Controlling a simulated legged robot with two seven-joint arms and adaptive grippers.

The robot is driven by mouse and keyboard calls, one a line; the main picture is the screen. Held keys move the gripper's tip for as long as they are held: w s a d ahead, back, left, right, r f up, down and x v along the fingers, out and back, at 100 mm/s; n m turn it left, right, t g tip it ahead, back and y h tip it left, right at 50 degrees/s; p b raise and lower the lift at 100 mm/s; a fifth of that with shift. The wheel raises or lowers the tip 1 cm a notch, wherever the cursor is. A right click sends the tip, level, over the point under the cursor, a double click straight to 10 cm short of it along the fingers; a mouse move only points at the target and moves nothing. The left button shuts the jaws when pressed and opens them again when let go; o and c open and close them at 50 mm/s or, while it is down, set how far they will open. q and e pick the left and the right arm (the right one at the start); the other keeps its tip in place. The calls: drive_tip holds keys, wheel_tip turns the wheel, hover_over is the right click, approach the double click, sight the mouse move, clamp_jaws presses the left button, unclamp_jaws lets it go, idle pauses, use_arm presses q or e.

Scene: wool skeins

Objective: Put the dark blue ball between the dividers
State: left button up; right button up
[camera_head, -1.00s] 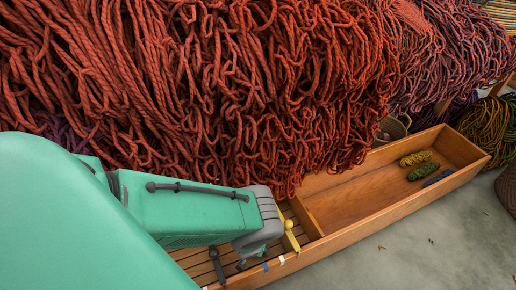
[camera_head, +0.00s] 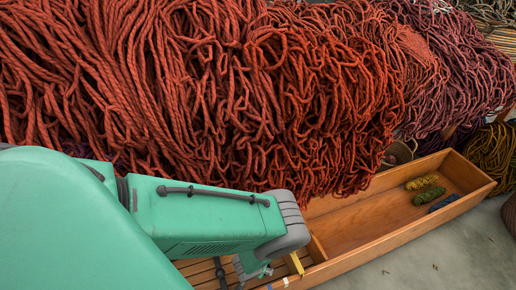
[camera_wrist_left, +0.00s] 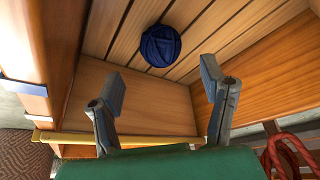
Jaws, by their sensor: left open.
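The dark blue ball (camera_wrist_left: 160,46) lies on a slatted wooden floor in the left wrist view, beyond my fingertips. My left gripper (camera_wrist_left: 162,82) is open and empty, its fingers apart and touching nothing that I can make out. A plain wooden panel (camera_wrist_left: 155,105), possibly a divider, shows between and behind the fingers. In the head view my left arm reaches down over the slatted part of a long wooden trough (camera_head: 370,250). A cross board (camera_head: 317,248) separates that part from the plain-floored part. I cannot see the ball in the head view. My right gripper is not in view.
Thick red yarn (camera_head: 220,90) hangs close behind the trough and my arm. Yellow (camera_head: 421,183), green (camera_head: 429,196) and blue (camera_head: 445,202) skeins lie at the trough's far right end. Its middle is empty. Grey floor (camera_head: 430,265) is in front.

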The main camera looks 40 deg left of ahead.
use_arm(q)
drive_tip(key=s+a+r+m+g+y+p, duration=0.1)
drive_tip(key=s+a+r, duration=0.2)
drive_tip(key=r, duration=0.5)
drive_tip(key=s+a+r+g, duration=0.15)
drive_tip(key=s+r, duration=0.25)
drive_tip(key=r, duration=0.4)
drive_tip(key=s+d+r+m, duration=0.1)
drive_tip(key=s+d+r, duration=0.1)
drive_tip(key=r, duration=0.3)
drive_tip(key=s+d+r+m+g+h, duration=0.1)
drive_tip(key=s+d+r, duration=0.1)
drive_tip(key=s+r, duration=0.2)
drive_tip(key=s+d+r+m+h, duration=0.1)
drive_tip(key=s+d+r, duration=0.1)
drive_tip(key=r, duration=0.4)
drive_tip(key=shift+s+d, duration=0.3)
drive_tip(key=shift+s, duration=0.35)
drive_tip(key=shift+r, duration=0.15)
